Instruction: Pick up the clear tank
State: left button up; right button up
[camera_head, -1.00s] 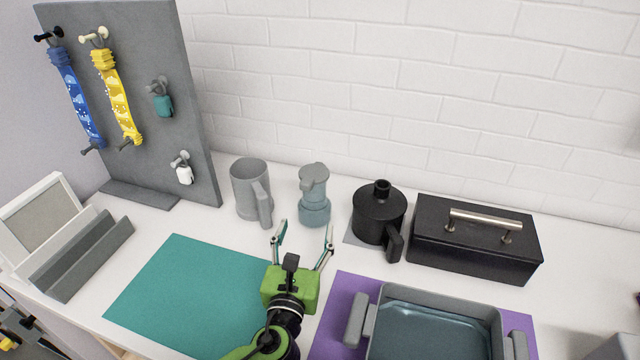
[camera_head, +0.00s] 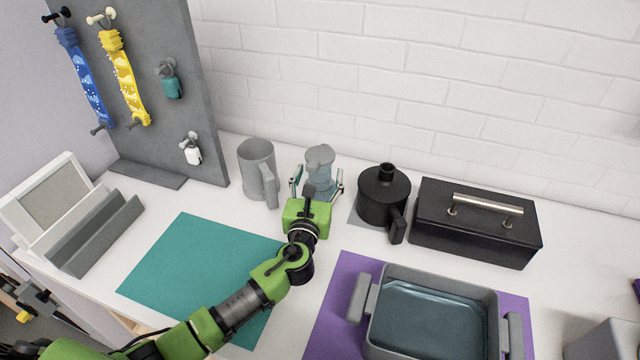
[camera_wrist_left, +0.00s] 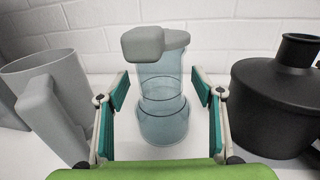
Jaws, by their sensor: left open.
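The clear tank (camera_head: 317,184) is a bluish see-through container with a grey lid, standing upright on the white table near the back wall. It also shows in the left wrist view (camera_wrist_left: 162,100), between and just beyond the fingertips. My left gripper (camera_head: 316,181) is open, with one finger to each side of the tank. In the left wrist view its fingers (camera_wrist_left: 160,95) show a gap to the tank on both sides. The gripper hides the tank's lower part in the head view. My right gripper is not in view.
A grey jug (camera_head: 257,170) stands close on the left and a black canister (camera_head: 383,195) close on the right. A black toolbox (camera_head: 476,222) is further right. A teal mat (camera_head: 190,270) and a grey tray (camera_head: 372,325) on a purple mat (camera_head: 330,320) lie in front.

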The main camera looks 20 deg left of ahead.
pick_arm(q)
jog(key=shift+w+a, duration=0.1)
jog(key=shift+w, duration=0.9)
jog(key=shift+s, duration=0.1)
jog(key=shift+c, duration=0.4)
jog(key=c, duration=1.3)
jog(key=shift+c, duration=1.2)
jog(key=shift+r, duration=0.1)
